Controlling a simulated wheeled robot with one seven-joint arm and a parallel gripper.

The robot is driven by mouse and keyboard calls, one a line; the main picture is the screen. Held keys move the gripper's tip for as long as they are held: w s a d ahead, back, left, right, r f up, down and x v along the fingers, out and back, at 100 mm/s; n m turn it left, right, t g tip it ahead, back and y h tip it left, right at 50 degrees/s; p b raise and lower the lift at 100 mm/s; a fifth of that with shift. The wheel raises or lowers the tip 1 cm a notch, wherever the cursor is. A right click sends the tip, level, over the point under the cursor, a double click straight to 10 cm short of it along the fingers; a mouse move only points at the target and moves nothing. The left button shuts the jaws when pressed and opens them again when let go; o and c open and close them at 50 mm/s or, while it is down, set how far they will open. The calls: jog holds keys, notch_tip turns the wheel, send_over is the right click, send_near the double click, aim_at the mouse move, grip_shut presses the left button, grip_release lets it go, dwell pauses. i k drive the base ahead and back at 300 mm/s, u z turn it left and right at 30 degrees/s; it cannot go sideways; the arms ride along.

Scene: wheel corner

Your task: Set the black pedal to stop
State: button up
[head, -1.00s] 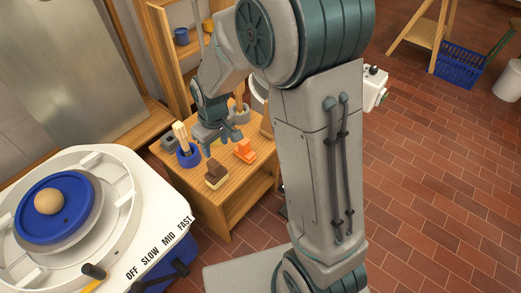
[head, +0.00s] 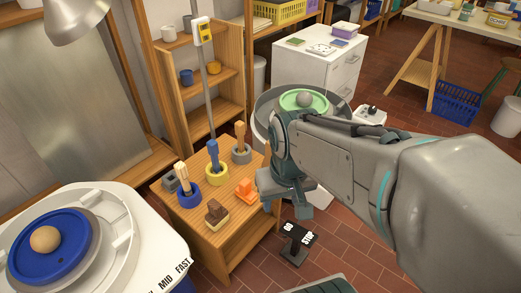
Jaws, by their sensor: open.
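The black pedal (head: 298,240) stands on the brick floor just right of the wooden bench. Its top carries white labels, GO on the left part and STOP on the right. I cannot tell which side is pressed down. My gripper (head: 288,208) is open and empty, pointing down. It appears above and slightly behind the pedal in the picture, apart from it, beside the bench's right edge.
The wooden bench (head: 240,240) holds tools in ring holders, an orange block (head: 246,190) and a brown brush-like block (head: 215,212). A wheel with a green disc (head: 298,101) stands behind my gripper. A white wheel machine (head: 140,225) fills the lower left. Open floor lies around the pedal.

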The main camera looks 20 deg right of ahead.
aim_at(307, 238)
jog(key=u, duration=2.15)
jog(key=k, duration=0.75)
jog(key=z, duration=1.15)
